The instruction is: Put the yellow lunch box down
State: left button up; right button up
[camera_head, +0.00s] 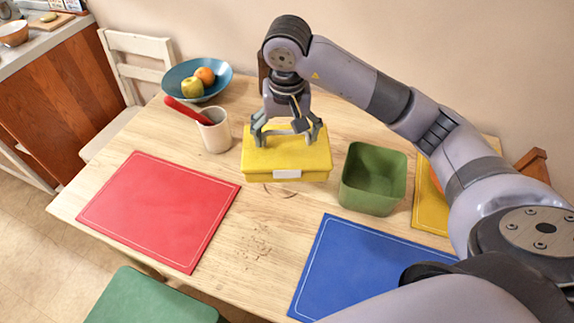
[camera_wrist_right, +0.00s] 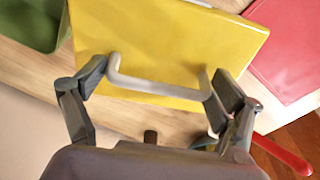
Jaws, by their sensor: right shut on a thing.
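The yellow lunch box (camera_head: 286,165), with a pale label on its front, is level at the middle of the wooden table (camera_head: 250,240). I cannot tell whether its underside touches the tabletop or is slightly above it. My right gripper (camera_head: 287,138) points down over the lid and is shut on the lunch box. In the right wrist view, its fingers (camera_wrist_right: 160,80) are at the two ends of the pale handle on the yellow box (camera_wrist_right: 165,35). My left gripper is not in view.
A cream cup (camera_head: 215,133) with a red-handled utensil stands left of the box; a green bin (camera_head: 373,180) stands right. Red mat (camera_head: 160,210), blue mat (camera_head: 350,265) and part of a yellow mat (camera_head: 430,208) lie around. A blue fruit bowl (camera_head: 215,85) is behind. The table's front middle is clear.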

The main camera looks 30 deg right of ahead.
aim_at(286, 155)
notch_tip(286, 155, down, 7)
jog(key=shift+w+r+p, duration=0.1)
jog(key=shift+p, duration=0.25)
jog(key=shift+f, duration=2.15)
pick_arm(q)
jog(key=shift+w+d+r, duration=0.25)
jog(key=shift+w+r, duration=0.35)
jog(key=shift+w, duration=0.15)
pick_arm(e)
jog(key=o, duration=1.3)
